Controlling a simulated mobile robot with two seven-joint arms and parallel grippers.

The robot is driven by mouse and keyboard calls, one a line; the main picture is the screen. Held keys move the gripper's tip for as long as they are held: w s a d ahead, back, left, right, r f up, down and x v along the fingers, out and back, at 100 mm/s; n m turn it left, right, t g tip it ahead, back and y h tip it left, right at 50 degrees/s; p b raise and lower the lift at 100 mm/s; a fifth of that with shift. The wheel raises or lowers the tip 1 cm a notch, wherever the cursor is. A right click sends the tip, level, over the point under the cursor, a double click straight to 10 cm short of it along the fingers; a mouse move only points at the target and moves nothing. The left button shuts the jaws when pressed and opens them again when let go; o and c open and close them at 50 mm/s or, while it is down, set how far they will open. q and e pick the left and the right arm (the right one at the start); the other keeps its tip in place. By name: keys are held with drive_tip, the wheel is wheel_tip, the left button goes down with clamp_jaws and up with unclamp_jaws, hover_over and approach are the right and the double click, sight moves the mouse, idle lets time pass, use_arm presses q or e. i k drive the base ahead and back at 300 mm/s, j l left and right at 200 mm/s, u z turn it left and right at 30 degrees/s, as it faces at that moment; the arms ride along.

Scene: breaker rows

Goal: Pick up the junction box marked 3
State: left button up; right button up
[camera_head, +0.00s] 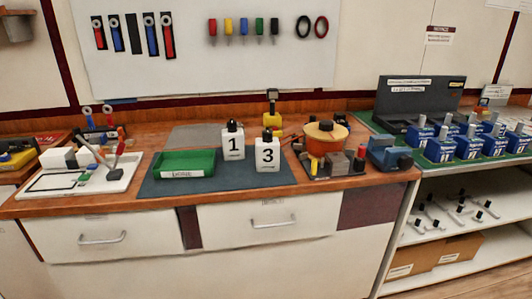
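The junction box marked 3 (267,154) is a small white box with a black knob on top. It stands upright on the dark blue-grey mat (225,182), towards the mat's right side. A matching white box marked 1 (233,142) stands just behind it to the left, also upright, and the two look close together. Neither of my grippers shows in the head view.
A green tray (184,163) sits on the mat's left. A white tray with tools (87,173) stands further left. An orange round device (325,138) and a blue device (388,152) stand right. The mat's front strip is clear.

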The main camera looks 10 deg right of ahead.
sight(267, 152)
drive_tip(key=i+l, duration=0.15)
drive_tip(key=l, duration=0.25)
drive_tip(key=i+l, duration=0.15)
drive_tip(key=l, duration=0.2)
drive_tip(key=i+l, duration=0.15)
drive_tip(key=l, duration=0.25)
drive_tip(key=i+l+u, duration=0.1)
drive_tip(key=l, duration=0.3)
drive_tip(key=i+l, duration=0.15)
drive_tip(key=l, duration=0.25)
drive_tip(key=i+l, duration=0.15)
drive_tip(key=l, duration=0.25)
